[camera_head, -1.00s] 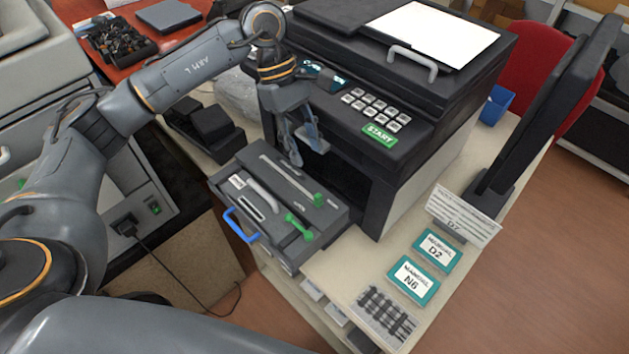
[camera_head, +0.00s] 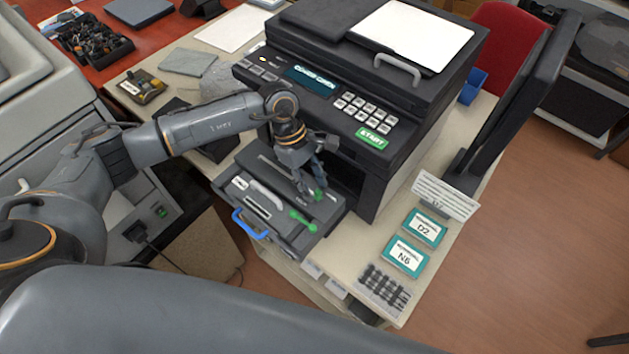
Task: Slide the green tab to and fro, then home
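The green tab (camera_head: 318,195) sits at the right end of a long pale slot on the dark pulled-out drawer (camera_head: 326,214) of the printer. My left gripper (camera_head: 311,191) points down at this tab, its fingertips right by it and partly covering it. Whether the fingers are closed on the tab is too small to tell. A second green piece, shaped like a small lever (camera_head: 302,220), lies lower on the drawer, apart from the gripper. A blue handle (camera_head: 249,227) is at the drawer's front left. My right gripper is not in view.
The printer body (camera_head: 385,150) rises right behind the drawer, with a lit display (camera_head: 311,80) and a green START key (camera_head: 372,139). Teal-edged cards (camera_head: 406,257) and a dark-toothed piece (camera_head: 383,289) lie at the right on the table. A monitor (camera_head: 520,100) stands beyond.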

